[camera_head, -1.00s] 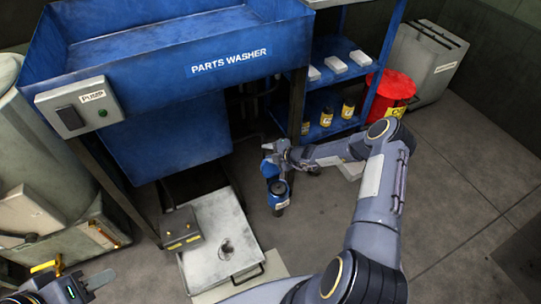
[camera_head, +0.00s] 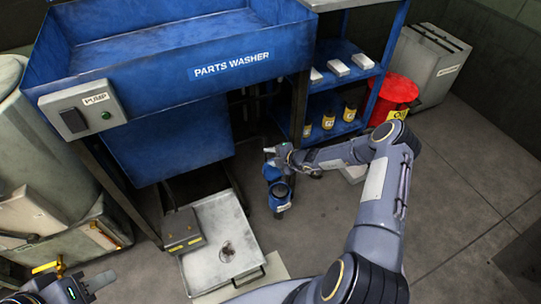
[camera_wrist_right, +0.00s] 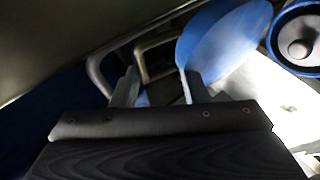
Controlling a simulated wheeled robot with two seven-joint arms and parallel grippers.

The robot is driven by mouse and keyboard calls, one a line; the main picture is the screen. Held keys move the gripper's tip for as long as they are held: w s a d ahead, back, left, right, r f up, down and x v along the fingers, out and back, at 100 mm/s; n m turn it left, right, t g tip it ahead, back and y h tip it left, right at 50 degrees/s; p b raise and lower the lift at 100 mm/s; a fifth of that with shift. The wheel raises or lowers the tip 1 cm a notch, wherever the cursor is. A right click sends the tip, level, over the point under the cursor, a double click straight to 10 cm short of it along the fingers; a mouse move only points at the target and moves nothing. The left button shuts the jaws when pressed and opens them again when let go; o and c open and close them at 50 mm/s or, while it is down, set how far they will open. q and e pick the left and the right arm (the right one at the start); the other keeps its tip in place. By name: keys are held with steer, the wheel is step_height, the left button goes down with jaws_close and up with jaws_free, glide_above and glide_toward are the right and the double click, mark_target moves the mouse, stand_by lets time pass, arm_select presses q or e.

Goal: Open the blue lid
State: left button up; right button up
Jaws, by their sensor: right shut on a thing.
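A small blue container (camera_head: 280,201) stands on the floor below the parts washer, near the blue shelf. My left gripper (camera_head: 92,284) is partly in view at the lower left, away from the container.
The blue parts washer (camera_head: 190,80) stands behind, with a metal tray (camera_head: 225,215) on the floor left of the container. The blue shelf (camera_head: 335,80) holds several bottles and white boxes. A red bin (camera_head: 393,92) stands right of it. Floor at the right is clear.

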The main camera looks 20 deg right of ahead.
steer(key=p+v, duration=0.2)
steer(key=v, duration=0.4)
steer(key=shift+s+d+r, duration=0.15)
steer(key=shift+s+d, duration=0.1)
steer(key=shift+d, duration=0.05)
steer(key=shift+r, duration=0.1)
